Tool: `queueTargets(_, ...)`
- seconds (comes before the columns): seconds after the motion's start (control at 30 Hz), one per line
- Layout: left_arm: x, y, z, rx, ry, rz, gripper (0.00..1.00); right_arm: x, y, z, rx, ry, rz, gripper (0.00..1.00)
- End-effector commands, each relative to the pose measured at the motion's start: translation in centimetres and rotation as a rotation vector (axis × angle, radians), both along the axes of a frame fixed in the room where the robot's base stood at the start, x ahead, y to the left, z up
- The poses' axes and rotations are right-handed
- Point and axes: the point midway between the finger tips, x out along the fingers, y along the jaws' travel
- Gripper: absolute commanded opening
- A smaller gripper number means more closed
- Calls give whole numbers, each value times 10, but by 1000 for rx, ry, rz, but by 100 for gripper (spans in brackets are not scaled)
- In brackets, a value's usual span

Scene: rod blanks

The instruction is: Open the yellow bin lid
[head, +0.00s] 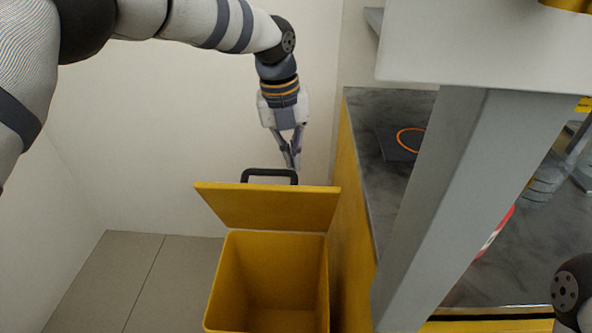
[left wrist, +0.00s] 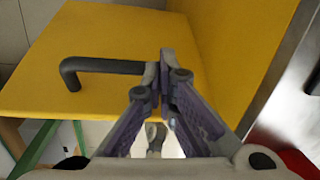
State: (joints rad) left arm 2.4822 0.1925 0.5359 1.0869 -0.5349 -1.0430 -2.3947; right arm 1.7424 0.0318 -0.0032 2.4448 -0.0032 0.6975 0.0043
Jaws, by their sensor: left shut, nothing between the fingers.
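The yellow bin (head: 268,285) stands on the floor left of the counter, and its inside shows empty. Its yellow lid (head: 268,207) is raised and tilted back at the far side, with a black handle (head: 269,174) along its upper edge. My left gripper (head: 293,165) is shut and empty at the right end of the handle. In the left wrist view the lid (left wrist: 130,35) and the handle (left wrist: 105,66) lie beyond my shut fingertips (left wrist: 166,55); I cannot tell whether they touch the handle. My right gripper is not in view.
A dark stone-topped counter (head: 368,120) with a yellow side stands close to the right of the bin. An orange ring (head: 410,139) lies on it. A grey post (head: 430,200) blocks part of the counter. The tiled floor (head: 150,280) left of the bin is clear.

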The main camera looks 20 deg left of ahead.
Motion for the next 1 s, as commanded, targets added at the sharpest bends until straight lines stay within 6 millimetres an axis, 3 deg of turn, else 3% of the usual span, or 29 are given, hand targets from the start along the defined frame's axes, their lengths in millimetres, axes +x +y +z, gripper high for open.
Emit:
queueTargets(0.2, 11, 2, 1, 0, 1, 0, 0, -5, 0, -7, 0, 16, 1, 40)
queueTargets(1.0, 10, 2, 3, -1, -1, 0, 0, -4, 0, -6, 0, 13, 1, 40)
